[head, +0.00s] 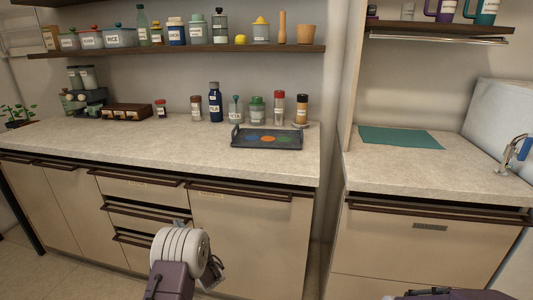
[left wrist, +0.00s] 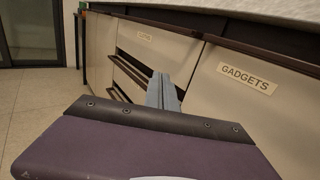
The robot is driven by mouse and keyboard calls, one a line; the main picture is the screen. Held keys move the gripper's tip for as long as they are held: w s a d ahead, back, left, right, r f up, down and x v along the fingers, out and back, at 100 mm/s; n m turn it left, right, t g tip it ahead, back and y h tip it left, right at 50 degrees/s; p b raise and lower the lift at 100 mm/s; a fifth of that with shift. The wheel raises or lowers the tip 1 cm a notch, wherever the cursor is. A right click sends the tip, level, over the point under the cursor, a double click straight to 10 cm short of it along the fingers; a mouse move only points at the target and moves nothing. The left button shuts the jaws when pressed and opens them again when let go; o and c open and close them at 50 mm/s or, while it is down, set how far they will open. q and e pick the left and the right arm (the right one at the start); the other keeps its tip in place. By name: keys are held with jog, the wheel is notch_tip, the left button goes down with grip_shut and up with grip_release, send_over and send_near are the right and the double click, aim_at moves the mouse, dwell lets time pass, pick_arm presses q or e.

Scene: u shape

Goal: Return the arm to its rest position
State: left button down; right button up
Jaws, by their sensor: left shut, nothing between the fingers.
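My left arm (head: 180,255) comes up from the bottom of the head view, with a pale round joint and a purple link. It is in front of the lower cabinets, below the counter top. My left gripper (head: 215,272) is partly hidden behind that joint. In the left wrist view its grey fingers (left wrist: 163,91) are together with nothing between them, in front of the cabinet fronts. Of my right arm only a purple part (head: 445,295) shows at the bottom right edge; its gripper is out of view.
The counter (head: 170,145) holds a dark tray (head: 267,138), several bottles and jars, and a coffee machine (head: 86,95). A second counter at right has a teal mat (head: 400,138). Drawer handles (head: 150,215) stick out near my left arm. A label reads GADGETS (left wrist: 246,78).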

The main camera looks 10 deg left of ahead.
pick_arm(q)
notch_tip(320, 180, up, 10)
jog(key=s+n+y, duration=0.2)
jog(key=n, duration=0.1)
jog(key=s+a+f+n+g+h, duration=0.1)
jog(key=s+f+n+g+h, duration=0.1)
jog(key=s+n+g, duration=1.05)
jog(key=s+d+f+n+h, duration=0.5)
jog(key=s+d+f+h, duration=0.15)
jog(key=s+d, duration=0.35)
jog(key=s+d+f+n+h, duration=0.4)
jog(key=s+d+f+h, duration=0.25)
jog(key=s+d, duration=0.35)
notch_tip(320, 180, up, 25)
jog(key=w+d+n+p, duration=0.2)
jog(key=p, duration=2.3)
jog(key=shift+w+d+t+p, duration=0.3)
jog(key=shift+w+d+t, duration=0.05)
jog(key=shift+t, duration=0.1)
